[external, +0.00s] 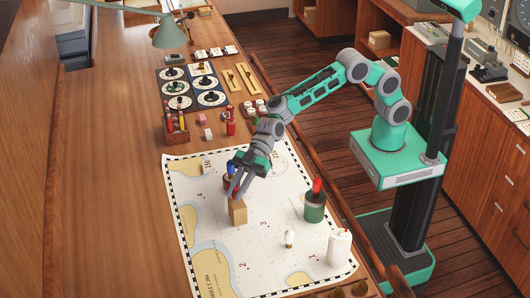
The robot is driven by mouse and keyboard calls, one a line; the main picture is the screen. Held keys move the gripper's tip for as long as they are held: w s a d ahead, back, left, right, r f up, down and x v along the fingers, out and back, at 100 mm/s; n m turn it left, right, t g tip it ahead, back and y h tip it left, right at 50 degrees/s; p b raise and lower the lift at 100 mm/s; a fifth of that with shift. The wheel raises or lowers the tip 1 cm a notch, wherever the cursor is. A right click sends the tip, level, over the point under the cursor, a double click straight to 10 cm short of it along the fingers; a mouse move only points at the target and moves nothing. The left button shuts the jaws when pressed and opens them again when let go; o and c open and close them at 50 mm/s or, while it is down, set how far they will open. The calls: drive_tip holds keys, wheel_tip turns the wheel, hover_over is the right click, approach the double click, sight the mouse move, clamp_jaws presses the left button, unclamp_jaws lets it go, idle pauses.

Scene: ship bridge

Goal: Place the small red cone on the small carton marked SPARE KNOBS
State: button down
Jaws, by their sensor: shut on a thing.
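My gripper (237,192) points down over the chart, its fingers close together just above a small tan carton (238,213). A small patch of red shows at the fingertips; it fits the small red cone, held in the jaws, but the fingers hide most of it. I cannot tell whether it touches the carton's top. The carton stands upright on the chart, and I cannot read any marking on it at this size.
The chart (262,232) covers the table's near part. A blue-topped item (230,168) is close behind my gripper.

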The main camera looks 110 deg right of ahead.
wheel_tip(320, 180, down, 2)
drive_tip(key=shift+f+p, duration=0.15)
drive_tip(key=shift+p, duration=0.15)
drive_tip(key=shift+f+b, duration=0.15)
drive_tip(key=shift+b, duration=0.15)
drive_tip(key=c, duration=1.3)
unclamp_jaws()
drive_tip(key=shift+s+d+r, duration=0.15)
drive_tip(key=shift+d+r, duration=0.05)
drive_tip(key=shift+r, duration=0.05)
drive_tip(key=b+v, duration=0.3)
drive_tip(key=v, duration=0.9)
drive_tip(key=s+d+f+m+g+h, duration=0.2)
drive_tip(key=s+d, duration=0.4)
drive_tip(key=s, duration=0.4)
drive_tip(key=s+d+f+m+g+h, duration=0.2)
drive_tip(key=s+d+m+h, duration=0.2)
drive_tip(key=s, duration=0.7)
drive_tip(key=s+d+f+m+g+h, duration=0.2)
drive_tip(key=s+d+h, duration=0.1)
drive_tip(key=s+d, duration=0.4)
drive_tip(key=shift+s+d+f+m+h, duration=0.1)
drive_tip(key=shift+s+m, duration=0.05)
drive_tip(key=shift+s, duration=0.45)
drive_tip(key=shift+s+d+f+m+h, duration=0.1)
drive_tip(key=shift+s+f, duration=0.05)
drive_tip(key=shift+s, duration=0.5)
drive_tip(key=shift+s+d+f+m+h, duration=0.1)
drive_tip(key=shift+s+m, duration=0.05)
drive_tip(key=shift+s, duration=0.45)
